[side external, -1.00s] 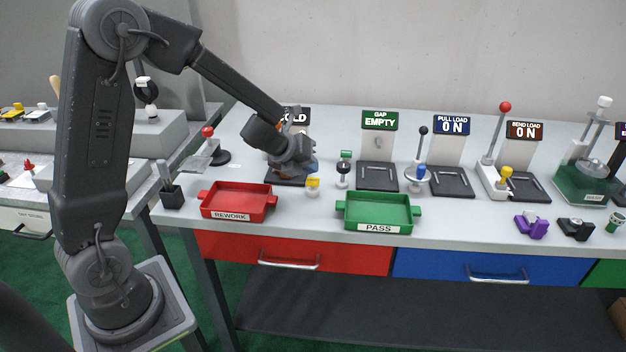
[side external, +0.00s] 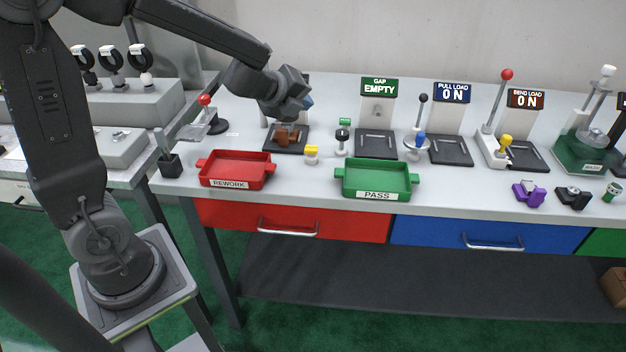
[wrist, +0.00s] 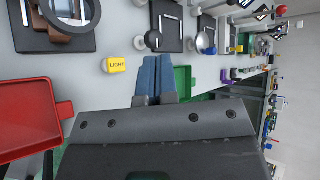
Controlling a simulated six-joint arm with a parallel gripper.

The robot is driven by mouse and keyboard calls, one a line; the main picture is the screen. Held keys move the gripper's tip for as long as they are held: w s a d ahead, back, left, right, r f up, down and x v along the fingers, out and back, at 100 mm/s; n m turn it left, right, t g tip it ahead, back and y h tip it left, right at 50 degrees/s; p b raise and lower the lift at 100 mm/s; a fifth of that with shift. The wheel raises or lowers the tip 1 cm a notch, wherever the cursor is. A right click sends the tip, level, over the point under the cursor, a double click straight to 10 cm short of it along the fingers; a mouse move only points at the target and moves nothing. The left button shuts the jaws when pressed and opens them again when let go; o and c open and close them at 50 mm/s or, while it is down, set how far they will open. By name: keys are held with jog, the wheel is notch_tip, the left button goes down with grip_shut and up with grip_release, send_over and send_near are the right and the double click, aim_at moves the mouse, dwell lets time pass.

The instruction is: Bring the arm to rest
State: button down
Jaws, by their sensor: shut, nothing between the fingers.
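My gripper (side external: 306,102) is in the air over the back left part of the bench, above the dark pad (side external: 299,148) of the leftmost station. In the wrist view its two blue fingers (wrist: 153,78) lie side by side, closed, with nothing between them. A brown part (side external: 287,134) sits on that dark pad, below and apart from the fingers. It also shows at the top left of the wrist view (wrist: 72,14). My gripper hides most of the sign behind that station.
A red REWORK tray (side external: 236,184) and a green PASS tray (side external: 377,195) stand at the bench front. A yellow LIGHT block (side external: 311,152), a red-knobbed lever (side external: 205,100) and a black cup (side external: 170,166) are nearby. More stations stand to the right.

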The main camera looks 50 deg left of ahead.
jog(key=s+d+r+n+g+y, duration=0.1)
jog(key=s+r+n+y, duration=0.15)
jog(key=s+n, duration=0.3)
jog(key=s+r+n+y, duration=0.1)
jog(key=s+r+n, duration=0.25)
jog(key=n, duration=0.35)
jog(key=s+d+n+g+h, duration=0.2)
jog(key=s+d+n, duration=0.3)
jog(key=s, duration=0.2)
jog(key=s+d+f+n+g+h, duration=0.1)
jog(key=s+d+n+g+h, duration=0.1)
jog(key=s, duration=0.6)
jog(key=d+n+h, duration=0.1)
jog(key=d+n, duration=0.1)
jog(key=d, duration=0.1)
jog(key=shift+d+f+n, duration=0.2)
jog(key=shift+d+n, duration=0.05)
jog(key=shift+n, duration=0.1)
